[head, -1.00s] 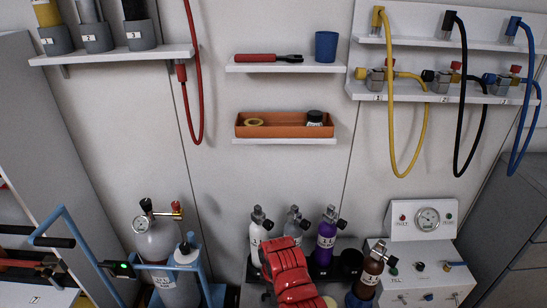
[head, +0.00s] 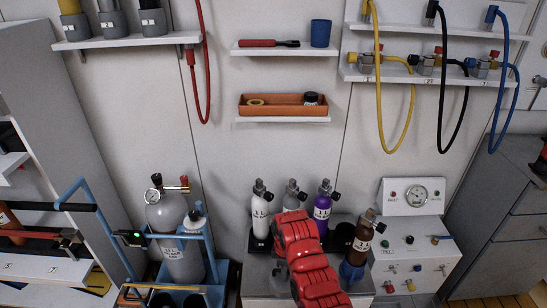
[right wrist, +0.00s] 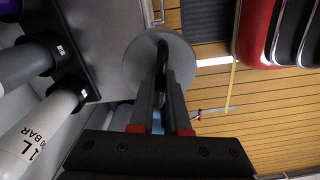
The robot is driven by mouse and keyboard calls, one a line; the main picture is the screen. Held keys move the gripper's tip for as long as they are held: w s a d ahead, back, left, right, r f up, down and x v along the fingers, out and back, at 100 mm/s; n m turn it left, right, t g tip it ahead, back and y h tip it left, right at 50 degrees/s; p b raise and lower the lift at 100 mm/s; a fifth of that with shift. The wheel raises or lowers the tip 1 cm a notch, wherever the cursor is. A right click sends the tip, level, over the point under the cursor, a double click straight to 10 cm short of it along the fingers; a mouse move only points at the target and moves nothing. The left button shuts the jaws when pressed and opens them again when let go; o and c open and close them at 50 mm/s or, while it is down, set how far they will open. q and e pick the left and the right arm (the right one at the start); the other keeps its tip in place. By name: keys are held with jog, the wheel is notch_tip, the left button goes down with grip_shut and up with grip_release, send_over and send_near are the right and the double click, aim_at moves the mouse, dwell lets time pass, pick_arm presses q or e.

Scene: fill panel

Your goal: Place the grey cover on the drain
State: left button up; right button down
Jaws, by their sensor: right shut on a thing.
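The grey cover (right wrist: 135,68) is a round grey disc in the right wrist view. My right gripper (right wrist: 161,62) is shut on the part at the disc's middle, and its fingers hide that part. The disc hangs over the edge between a grey surface and the plank floor. In the head view my red right arm (head: 307,262) reaches in from the bottom; its fingers and the cover cannot be made out there. I cannot pick out the drain in either view. My left gripper is not in view.
Several small gas cylinders (head: 322,212) stand behind my right arm, with a brown cylinder (head: 362,240) close on its right. A gauge panel (head: 412,255) is farther right. A blue trolley (head: 212,250) with grey cylinders stands at left. Plank floor (right wrist: 205,100) shows in the right wrist view.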

jog(key=w+d+r+m+p, duration=0.1)
jog(key=w+d+r+m, duration=0.45)
jog(key=r, duration=0.55)
jog(key=d+r+m+p, duration=0.1)
jog(key=d+r+m, duration=0.1)
jog(key=r, duration=0.4)
jog(key=s+d+r+m+p, duration=0.1)
jog(key=d+r+m, duration=0.2)
jog(key=r, duration=0.4)
jog(key=d+r+m+p, duration=0.1)
jog(key=d+r+m, duration=0.1)
jog(key=r+m, duration=0.2)
notch_tip(320, 180, up, 3)
jog(key=shift+s+d+f+m, duration=0.1)
jog(key=shift+s+d+m, duration=0.05)
jog(key=shift+d+m, duration=0.25)
